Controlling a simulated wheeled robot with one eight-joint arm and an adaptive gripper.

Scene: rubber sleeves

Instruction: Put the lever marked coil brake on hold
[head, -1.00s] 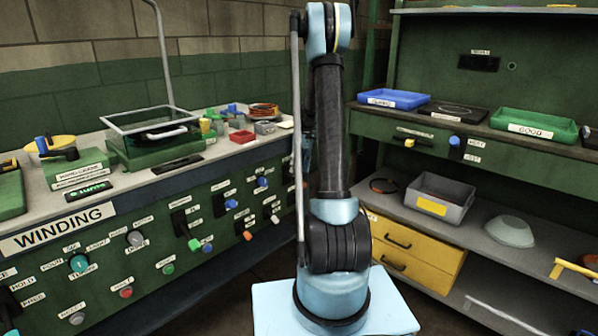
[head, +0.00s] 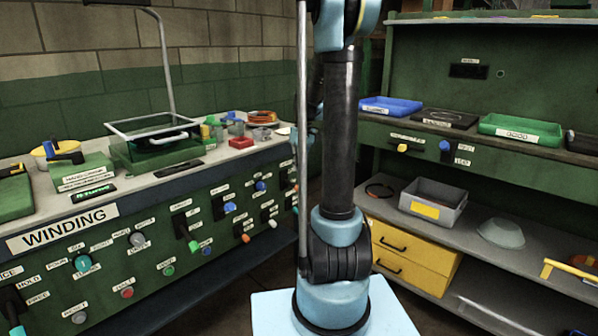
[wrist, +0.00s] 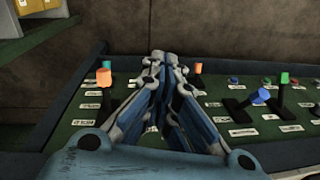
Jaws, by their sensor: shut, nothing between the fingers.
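At the lower left edge of the head view, the labels HOLD (head: 28,282) and FREE (head: 37,298) sit on the green panel. A teal lever handle (head: 14,308) stands beside them, partly cut off by the frame edge. The larger label above them is cut off, so I cannot read coil brake there. My gripper (wrist: 165,62) is shut and empty in the wrist view, its fingers pointing at a panel with several levers. In the head view the gripper cannot be made out behind my arm.
The wrist view shows an orange-capped lever (wrist: 104,77), a blue-capped lever (wrist: 260,97) and a green-capped lever (wrist: 284,78), with labels too blurred to read. A shelf unit with trays (head: 520,130) stands right.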

